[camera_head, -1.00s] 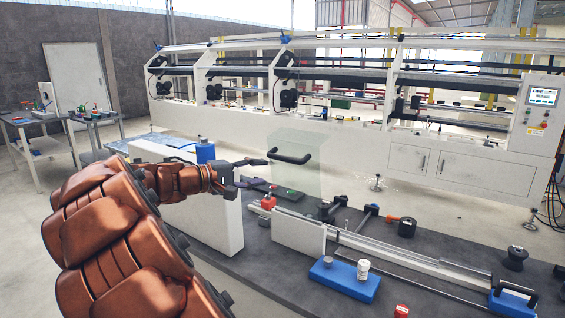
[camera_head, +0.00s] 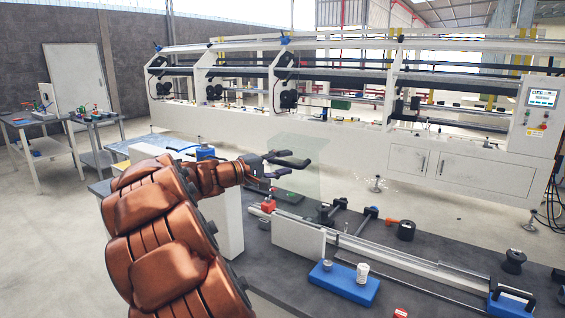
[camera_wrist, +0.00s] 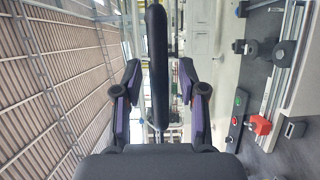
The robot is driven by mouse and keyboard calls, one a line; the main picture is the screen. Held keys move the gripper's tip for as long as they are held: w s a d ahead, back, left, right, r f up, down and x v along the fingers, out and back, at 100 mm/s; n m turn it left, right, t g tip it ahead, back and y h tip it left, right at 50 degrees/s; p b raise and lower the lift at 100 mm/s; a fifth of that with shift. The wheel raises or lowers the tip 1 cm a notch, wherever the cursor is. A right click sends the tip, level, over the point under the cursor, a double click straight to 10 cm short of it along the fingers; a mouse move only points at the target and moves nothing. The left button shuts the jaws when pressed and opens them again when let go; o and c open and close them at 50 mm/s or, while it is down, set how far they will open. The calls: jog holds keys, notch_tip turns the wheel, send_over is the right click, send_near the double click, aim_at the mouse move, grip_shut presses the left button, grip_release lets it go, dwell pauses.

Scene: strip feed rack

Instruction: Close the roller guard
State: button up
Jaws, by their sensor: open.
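The roller guard (camera_head: 307,180) is a clear, see-through panel standing raised over the dark bench, with a black bar handle (camera_head: 290,158) at its upper edge. In the wrist view the handle (camera_wrist: 157,50) is a thick black bar running lengthwise between my two fingers. My gripper (camera_head: 280,167) is at the handle's left part in the head view. In the wrist view my gripper (camera_wrist: 156,82) is open, one finger on each side of the bar, with gaps visible. Part of the handle is hidden at my gripper; contact cannot be told.
A red block (camera_head: 268,206) sits on the bench near the guard's base. A long rail (camera_head: 400,258) runs right from it. A blue block (camera_head: 344,283) with small cylinders stands in front. A white panel (camera_head: 298,240) stands beside the rail. The large white machine (camera_head: 450,165) stands behind.

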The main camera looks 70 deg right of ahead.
jog(key=shift+c, duration=0.3)
grip_shut()
dwell(0.5)
